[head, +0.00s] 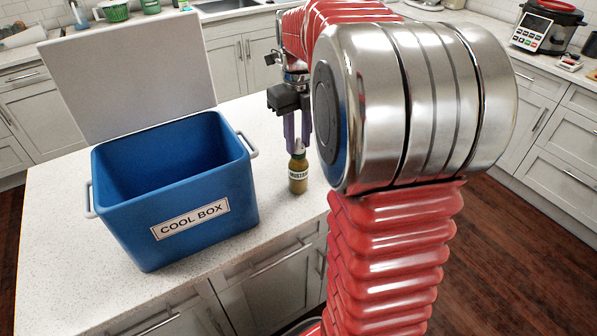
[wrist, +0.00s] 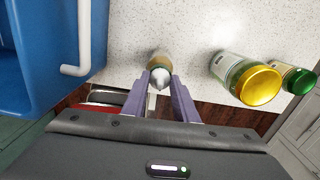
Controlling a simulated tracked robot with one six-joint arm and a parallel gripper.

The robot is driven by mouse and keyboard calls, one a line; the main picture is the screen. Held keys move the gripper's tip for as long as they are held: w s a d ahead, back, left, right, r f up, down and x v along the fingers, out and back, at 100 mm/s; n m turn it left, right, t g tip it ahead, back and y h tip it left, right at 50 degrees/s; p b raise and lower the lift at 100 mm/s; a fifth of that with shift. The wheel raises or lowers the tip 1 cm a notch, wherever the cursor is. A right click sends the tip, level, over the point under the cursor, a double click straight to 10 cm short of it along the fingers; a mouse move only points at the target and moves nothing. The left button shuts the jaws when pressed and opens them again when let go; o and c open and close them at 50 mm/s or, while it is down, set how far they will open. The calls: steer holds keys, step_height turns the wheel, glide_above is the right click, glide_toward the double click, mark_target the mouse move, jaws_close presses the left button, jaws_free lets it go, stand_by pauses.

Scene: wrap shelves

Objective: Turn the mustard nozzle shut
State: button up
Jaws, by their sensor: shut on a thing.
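The mustard bottle (head: 298,178) stands upright on the white speckled counter, its label facing the head camera. It also shows from above in the wrist view (wrist: 156,61). Its pale nozzle (wrist: 160,78) is between the two purple fingers of my gripper (wrist: 161,82), which points down over it. My gripper (head: 297,143) is shut on the nozzle at the top of the bottle. The fingers hide part of the nozzle in the head view, so I cannot tell how far it is turned.
A blue cool box (head: 235,180) with its pale lid (head: 130,75) raised stands to the left of the bottle. A jar with a gold lid (wrist: 259,86) and one with a green lid (wrist: 302,82) stand to the right in the wrist view. The counter edge is near the bottle.

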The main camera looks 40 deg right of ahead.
steer(key=shift+m, duration=0.3)
steer(key=shift+m, duration=0.9)
steer(key=o, duration=0.6)
steer(key=shift+o, duration=0.2)
steer(key=shift+r, duration=0.1)
steer(key=shift+r, duration=3.4)
steer(key=shift+s, duration=0.1)
